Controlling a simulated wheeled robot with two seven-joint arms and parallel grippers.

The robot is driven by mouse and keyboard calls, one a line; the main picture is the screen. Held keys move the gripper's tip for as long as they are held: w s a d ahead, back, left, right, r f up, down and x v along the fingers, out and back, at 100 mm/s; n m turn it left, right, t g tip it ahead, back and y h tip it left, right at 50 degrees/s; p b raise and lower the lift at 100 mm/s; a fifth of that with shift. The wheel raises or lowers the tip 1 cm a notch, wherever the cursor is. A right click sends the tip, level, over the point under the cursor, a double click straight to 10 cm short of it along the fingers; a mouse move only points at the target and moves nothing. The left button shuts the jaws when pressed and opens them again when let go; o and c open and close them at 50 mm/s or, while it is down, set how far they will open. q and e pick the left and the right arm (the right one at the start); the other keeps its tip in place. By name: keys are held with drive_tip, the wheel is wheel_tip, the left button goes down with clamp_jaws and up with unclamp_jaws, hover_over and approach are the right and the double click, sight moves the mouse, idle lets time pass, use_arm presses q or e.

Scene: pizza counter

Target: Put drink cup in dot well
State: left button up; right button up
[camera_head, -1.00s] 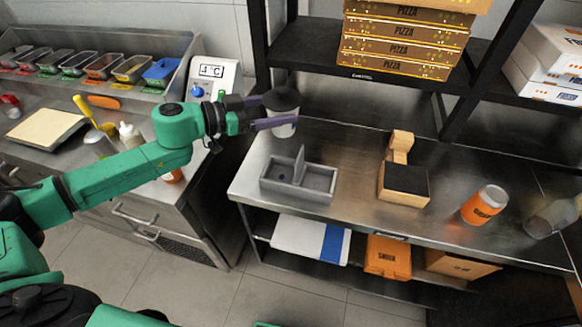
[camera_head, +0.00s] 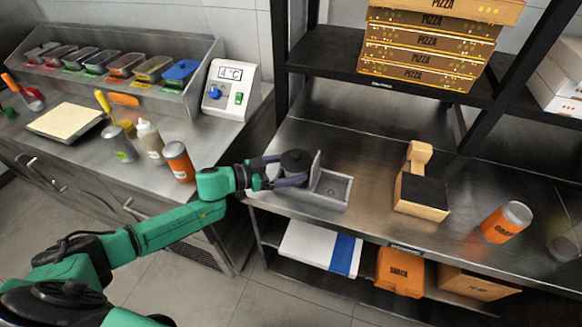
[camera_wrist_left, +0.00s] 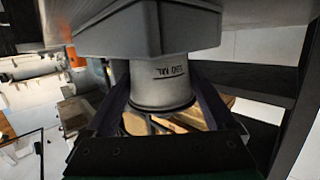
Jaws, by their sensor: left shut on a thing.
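The drink cup has a black lid (camera_head: 296,158) in the head view; its pale body, marked "180 ML", shows in the left wrist view (camera_wrist_left: 160,86). My left gripper (camera_head: 298,178) is shut around the cup, with a dark finger on each side in the wrist view (camera_wrist_left: 162,100). The grey two-well holder (camera_head: 322,204) stands on the steel counter. The cup is at its left well, left of the upright divider. The right well shows a small dark dot. The cup's base and the left well's floor are hidden, so I cannot tell whether it touches.
A wooden block with a dark face (camera_head: 421,193) and an orange can (camera_head: 505,222) stand to the right on the counter. Pizza boxes (camera_head: 425,55) fill the shelf above. Bottles and a temperature box (camera_head: 229,90) are on the left counter.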

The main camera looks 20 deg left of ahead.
use_arm(q)
drive_tip(key=o, duration=1.4)
drive_tip(key=v, duration=1.1)
drive_tip(key=shift+d, duration=0.1)
drive_tip(key=shift+s+a+r, duration=0.15)
drive_tip(key=shift+s+a, duration=0.25)
drive_tip(key=shift+a, duration=0.05)
